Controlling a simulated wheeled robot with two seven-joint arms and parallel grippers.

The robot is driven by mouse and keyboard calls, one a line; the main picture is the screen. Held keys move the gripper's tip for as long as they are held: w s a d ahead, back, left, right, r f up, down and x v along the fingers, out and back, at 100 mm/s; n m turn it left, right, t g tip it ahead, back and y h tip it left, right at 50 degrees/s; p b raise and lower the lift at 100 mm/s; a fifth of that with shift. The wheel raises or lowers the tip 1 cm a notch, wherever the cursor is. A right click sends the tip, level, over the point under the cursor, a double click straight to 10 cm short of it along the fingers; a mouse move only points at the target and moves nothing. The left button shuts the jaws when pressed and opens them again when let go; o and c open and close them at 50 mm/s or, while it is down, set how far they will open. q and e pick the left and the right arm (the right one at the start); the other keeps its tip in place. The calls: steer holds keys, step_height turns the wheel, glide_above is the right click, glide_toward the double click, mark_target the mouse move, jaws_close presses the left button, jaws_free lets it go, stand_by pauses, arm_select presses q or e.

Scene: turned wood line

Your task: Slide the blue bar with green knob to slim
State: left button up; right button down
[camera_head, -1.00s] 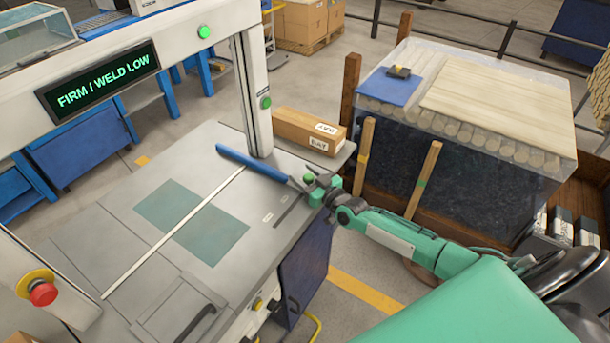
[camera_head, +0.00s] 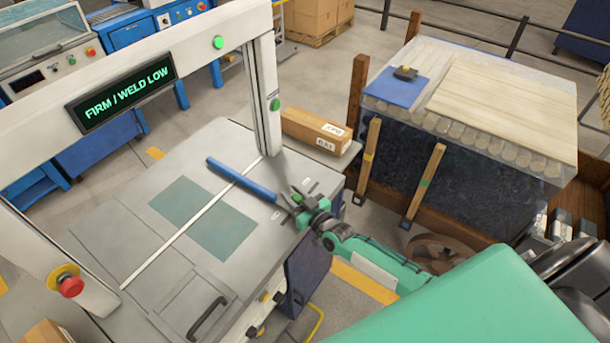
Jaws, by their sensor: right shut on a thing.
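The blue bar (camera_head: 242,179) lies at a slant over the grey machine bed, crossing the thin white strip (camera_head: 190,223). My right gripper (camera_head: 297,203) is at the bar's right end, shut on the green knob, which its fingers mostly hide. Two small white labels lie near the gripper, one beyond it (camera_head: 307,183) and one on the near side (camera_head: 276,215). Their words are too small to read. The gripper is between them and covers part of the slot there. My left gripper is not in view.
The white frame post (camera_head: 262,95) stands behind the bar. A cardboard box (camera_head: 312,127) sits on a ledge beyond it. A red stop button (camera_head: 70,286) is at the lower left. Wooden posts and a crate (camera_head: 470,175) stand to the right.

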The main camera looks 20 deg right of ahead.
mark_target(282, 220)
steer(key=s+a, duration=0.1)
steer(key=s+a+p, duration=0.1)
steer(key=a, duration=0.1)
steer(key=s+a, duration=0.1)
steer(key=a, duration=0.1)
steer(key=shift+r+p, duration=0.1)
steer(key=shift+p, duration=0.25)
steer(key=shift+s+a, duration=0.2)
steer(key=shift+a, duration=0.15)
steer(key=shift+f, duration=0.2)
steer(key=c, duration=1.1)
jaws_free()
steer(key=shift+a+r, duration=0.1)
steer(key=shift+a, duration=0.05)
steer(key=shift+o, duration=0.2)
steer(key=shift+s, duration=0.1)
steer(key=shift+s+d, duration=0.2)
steer(key=b+v, duration=0.3)
steer(key=v, duration=1)
steer(key=shift+s, duration=0.15)
